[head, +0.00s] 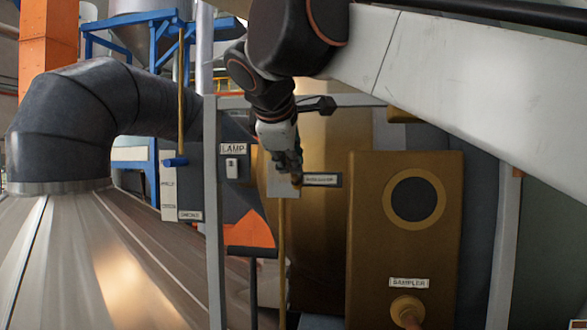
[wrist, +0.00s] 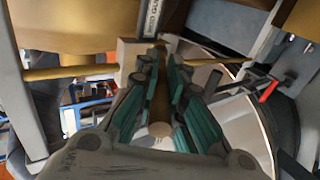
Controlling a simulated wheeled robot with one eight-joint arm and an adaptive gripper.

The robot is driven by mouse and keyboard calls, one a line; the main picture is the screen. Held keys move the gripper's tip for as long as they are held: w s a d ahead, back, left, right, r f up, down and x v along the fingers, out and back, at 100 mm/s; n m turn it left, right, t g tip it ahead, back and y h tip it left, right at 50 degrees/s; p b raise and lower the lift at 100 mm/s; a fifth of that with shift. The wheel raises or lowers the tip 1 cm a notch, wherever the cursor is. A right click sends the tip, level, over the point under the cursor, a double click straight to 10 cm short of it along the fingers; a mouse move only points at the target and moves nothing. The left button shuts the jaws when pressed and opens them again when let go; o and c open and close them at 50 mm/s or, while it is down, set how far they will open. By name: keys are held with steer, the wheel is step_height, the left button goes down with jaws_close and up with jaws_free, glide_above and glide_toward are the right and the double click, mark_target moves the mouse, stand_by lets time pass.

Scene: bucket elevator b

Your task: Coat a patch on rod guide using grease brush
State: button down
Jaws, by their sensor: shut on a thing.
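My gripper (head: 289,160) is in front of a pale block in the head view. In the wrist view its green-padded fingers (wrist: 161,72) are shut around a brown, round wooden handle, the grease brush (wrist: 160,108). The brush's far end reaches close to the pale block of the rod guide (wrist: 130,55); I cannot tell whether the bristles touch it. The rod guide also shows in the head view (head: 281,185), with a brass rod (head: 282,245) running down from it. A dark label (head: 322,180) sits at its right. Any coated patch is too small to tell.
A grey frame post (head: 213,210) with a LAMP switch (head: 232,168) stands left of the rod. A brass SAMPLER panel (head: 405,240) with a round knob is at the right. A red-handled clamp or lever (wrist: 268,92) shows in the wrist view.

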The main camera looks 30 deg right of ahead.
steer(key=shift+s+d+r+p, duration=0.15)
steer(key=shift+d+r+p, duration=0.1)
steer(key=shift+r+p, duration=0.45)
steer(key=shift+w+a+r+p, duration=0.6)
steer(key=shift+w+a, duration=1.65)
steer(key=shift+a, duration=1.15)
steer(key=shift+s+d, duration=0.75)
steer(key=shift+d, duration=0.3)
steer(key=shift+s+d, duration=0.75)
steer(key=shift+d, duration=0.35)
steer(key=shift+s+d, duration=0.75)
steer(key=shift+d, duration=0.3)
steer(key=shift+a, duration=0.1)
steer(key=shift+s+a, duration=0.55)
steer(key=shift+s, duration=0.25)
steer(key=shift+s+a, duration=0.55)
steer(key=shift+s, duration=0.25)
steer(key=shift+s+a, duration=0.55)
steer(key=shift+s, duration=0.25)
